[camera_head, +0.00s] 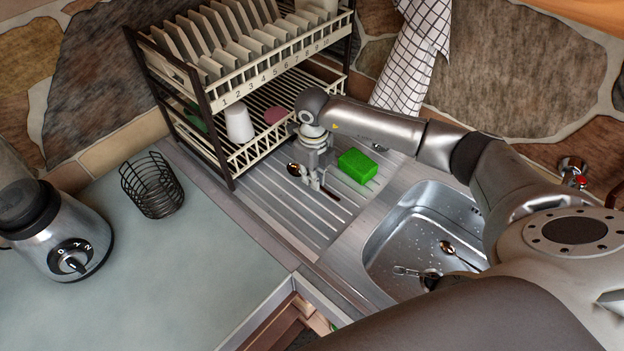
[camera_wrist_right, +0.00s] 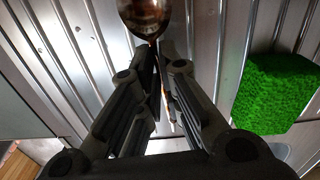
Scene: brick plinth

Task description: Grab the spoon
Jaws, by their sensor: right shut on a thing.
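A spoon lies along the ridged steel drainboard, its dark shiny bowl (camera_head: 293,169) to the left and its handle toward the lower right in the head view. My right gripper (camera_head: 315,183) reaches down over the drainboard and is shut on the spoon near its neck. In the right wrist view the spoon bowl (camera_wrist_right: 146,14) sticks out at the top, just past the closed fingertips (camera_wrist_right: 160,52). The fingers hide part of the handle. Another spoon (camera_head: 458,254) lies in the sink basin. My left gripper is not in view.
A green sponge (camera_head: 357,166) sits just right of the gripper, apart from it. The dish rack (camera_head: 229,177) with plates and a white cup (camera_head: 239,124) stands behind. The sink (camera_head: 372,262) is at the right. A black wire basket (camera_head: 152,185) and a blender (camera_head: 62,235) stand left.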

